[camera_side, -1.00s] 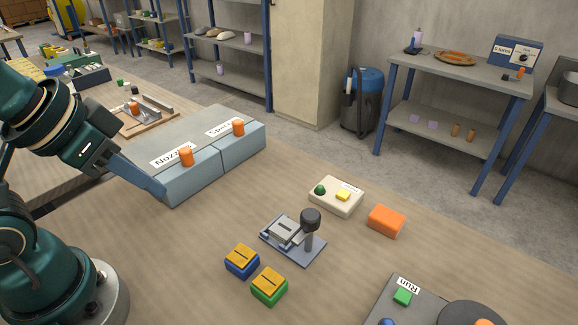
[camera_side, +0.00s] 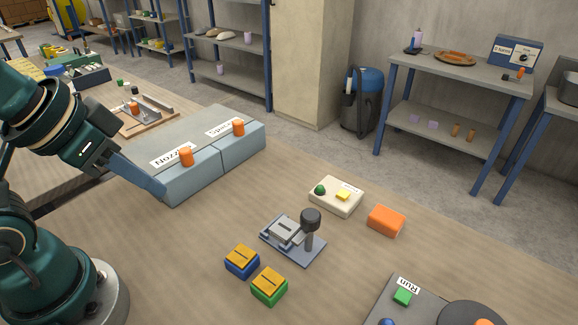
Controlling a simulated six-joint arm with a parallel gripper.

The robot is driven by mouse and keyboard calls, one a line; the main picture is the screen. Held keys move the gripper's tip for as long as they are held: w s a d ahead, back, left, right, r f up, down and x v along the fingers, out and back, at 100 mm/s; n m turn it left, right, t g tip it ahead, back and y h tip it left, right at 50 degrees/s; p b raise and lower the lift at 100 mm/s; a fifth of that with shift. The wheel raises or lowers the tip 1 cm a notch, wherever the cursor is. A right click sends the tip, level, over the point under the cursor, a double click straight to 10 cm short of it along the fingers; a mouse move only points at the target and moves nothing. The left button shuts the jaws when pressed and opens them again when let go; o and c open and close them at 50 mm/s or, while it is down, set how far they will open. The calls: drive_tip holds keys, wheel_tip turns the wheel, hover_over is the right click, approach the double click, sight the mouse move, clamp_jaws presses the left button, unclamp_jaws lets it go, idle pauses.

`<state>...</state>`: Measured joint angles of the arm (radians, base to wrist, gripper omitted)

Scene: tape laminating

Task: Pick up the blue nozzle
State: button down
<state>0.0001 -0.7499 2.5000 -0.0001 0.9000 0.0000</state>
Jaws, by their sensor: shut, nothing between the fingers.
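My gripper (camera_side: 160,190) is shut and empty, beside the front left end of a grey-blue box. That box (camera_side: 190,182) carries a label starting "Nozz", partly covered by an orange knob (camera_side: 186,157); its inside is hidden. No thing in view is clearly a blue nozzle. A small blue block (camera_side: 242,267) with a slotted orange-yellow top sits on the table at the lower middle, right of and well apart from my gripper. I cannot tell whether it is a nozzle. A green block (camera_side: 270,292) with a similar top sits next to it.
A second grey-blue box (camera_side: 245,150) with an orange knob adjoins the first. A metal fixture with a black-knobbed lever (camera_side: 310,222), a cream button box (camera_side: 335,198) and an orange block (camera_side: 386,221) stand right of centre. A "Run" panel (camera_side: 402,285) is at lower right.

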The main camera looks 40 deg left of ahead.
idle(0.3)
drive_tip(key=c, duration=0.5)
unclamp_jaws()
